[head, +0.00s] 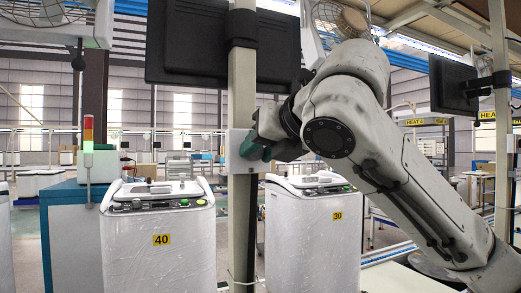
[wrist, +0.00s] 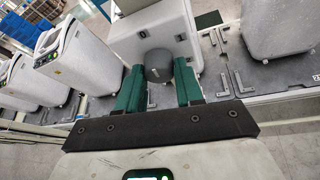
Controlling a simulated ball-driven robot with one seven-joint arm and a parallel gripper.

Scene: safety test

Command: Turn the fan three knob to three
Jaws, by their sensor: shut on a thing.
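A dark round knob (wrist: 158,63) sits on the front of a white control box (wrist: 184,32) in the wrist view. My gripper (wrist: 159,76) has green fingers, one on each side of the knob, and is shut on it. In the head view my gripper (head: 256,150) is at the white box (head: 239,143) on the upright pole, and it hides the knob. The knob's setting and any fan number on the box cannot be read. A caged fan (head: 330,18) shows at the top, partly behind my arm.
The box is fixed to a grey pole (head: 241,95), with a dark monitor (head: 193,40) above it. White washing machines marked 40 (head: 155,240) and 30 (head: 315,240) stand on either side of the pole. Another monitor (head: 452,85) hangs at right.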

